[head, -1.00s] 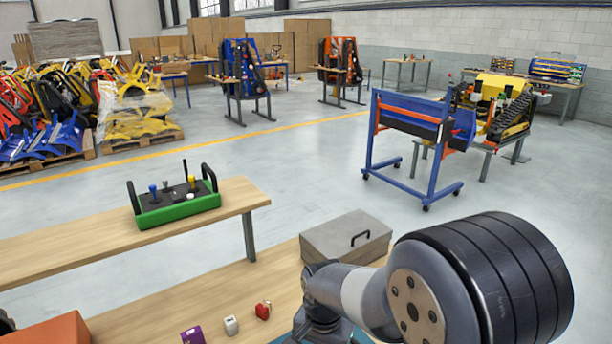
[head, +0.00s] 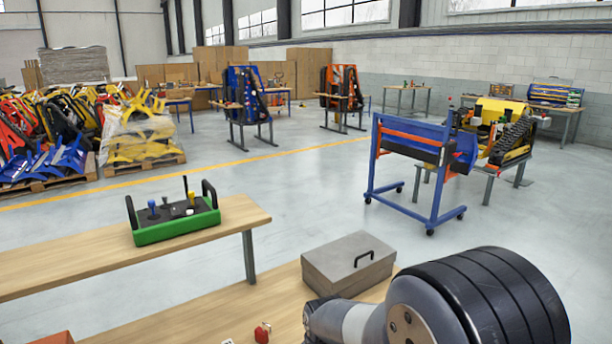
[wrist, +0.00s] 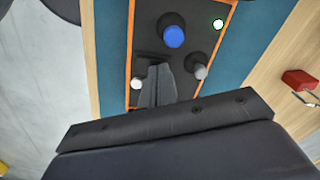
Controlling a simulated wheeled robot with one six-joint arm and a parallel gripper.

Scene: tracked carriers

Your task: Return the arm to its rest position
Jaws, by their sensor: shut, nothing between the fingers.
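My arm (head: 440,310) shows at the bottom right of the head view, with its thick dark ribbed joint in front of the bench. The gripper end is outside that view. In the wrist view my gripper (wrist: 158,88) is shut with nothing between its fingers. Its fingers appear over a dark control panel (wrist: 200,18) with orange edges, a blue knob (wrist: 174,36), a grey knob (wrist: 201,71) and a white button (wrist: 136,83). I cannot tell how far above the panel they are. The panel lies on a blue mat (wrist: 255,30).
A grey lidded box (head: 335,270) stands on the near wooden bench (head: 225,312). A small red object (head: 262,332) lies left of my arm. A green control box (head: 175,227) sits on another bench. A blue wheeled frame (head: 415,170) stands beyond on open floor.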

